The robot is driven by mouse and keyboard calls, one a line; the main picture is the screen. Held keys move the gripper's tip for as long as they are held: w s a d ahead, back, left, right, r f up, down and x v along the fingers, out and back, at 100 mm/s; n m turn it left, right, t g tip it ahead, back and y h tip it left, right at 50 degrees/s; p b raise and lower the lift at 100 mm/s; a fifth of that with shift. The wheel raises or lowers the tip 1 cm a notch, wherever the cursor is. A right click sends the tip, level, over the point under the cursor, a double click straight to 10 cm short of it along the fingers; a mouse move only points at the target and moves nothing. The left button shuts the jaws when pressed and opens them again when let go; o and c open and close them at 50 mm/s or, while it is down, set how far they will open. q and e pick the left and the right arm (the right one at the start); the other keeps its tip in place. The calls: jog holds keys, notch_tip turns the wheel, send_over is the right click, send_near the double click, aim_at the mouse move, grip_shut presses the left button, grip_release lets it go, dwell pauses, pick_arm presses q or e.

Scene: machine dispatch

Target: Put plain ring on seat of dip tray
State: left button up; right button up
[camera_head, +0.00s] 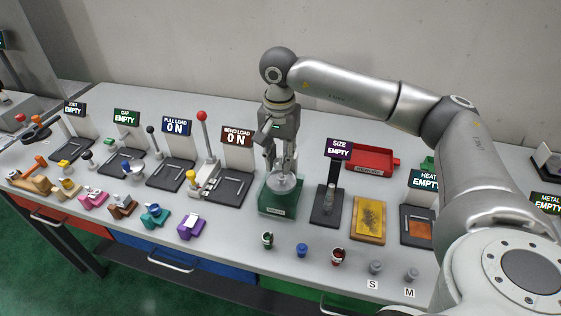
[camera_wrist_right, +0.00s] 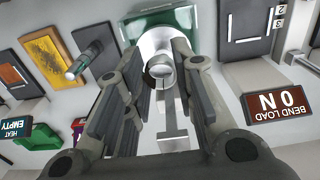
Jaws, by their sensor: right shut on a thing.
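My right gripper (camera_head: 285,176) reaches down over a green block-shaped station (camera_head: 278,198) with a round, silvery dish on top, which I take as the dip tray; its label is too small to read. In the right wrist view the gripper (camera_wrist_right: 168,85) is shut on a small silvery round piece (camera_wrist_right: 160,68), likely the plain ring. The piece sits over the tray's shiny dish (camera_wrist_right: 158,42). The fingers partly hide it, and I cannot tell whether it touches the seat. The green tray body shows beyond it (camera_wrist_right: 150,20). My left gripper is out of view.
Left stands the BEND LOAD station (camera_head: 237,155); right, the SIZE post (camera_head: 330,195) and a yellow pad (camera_head: 368,219). A red tray (camera_head: 372,159) lies behind. Small cups and pegs, including a blue one (camera_head: 302,250), line the front. Bare tabletop lies between.

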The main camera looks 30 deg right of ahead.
aim_at(281, 176)
jog(key=shift+w+d+f+p, duration=0.2)
jog(key=shift+w+d+f, duration=0.1)
jog(key=shift+f, duration=0.15)
jog(key=shift+w+d+f+p, duration=0.15)
jog(key=shift+d+f, duration=0.1)
jog(key=shift+f, duration=0.15)
notch_tip(281, 176, down, 3)
jog(key=shift+w+p, duration=0.1)
jog(key=shift+p, duration=0.85)
jog(key=shift+f, duration=0.15)
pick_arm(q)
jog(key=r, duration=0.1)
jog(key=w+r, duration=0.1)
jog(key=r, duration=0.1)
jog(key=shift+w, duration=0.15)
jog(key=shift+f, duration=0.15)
pick_arm(e)
jog(key=shift+f, duration=0.1)
jog(key=shift+f+b, duration=0.15)
jog(key=shift+b, duration=0.2)
jog(key=o, duration=1)
jog(key=shift+r, duration=0.2)
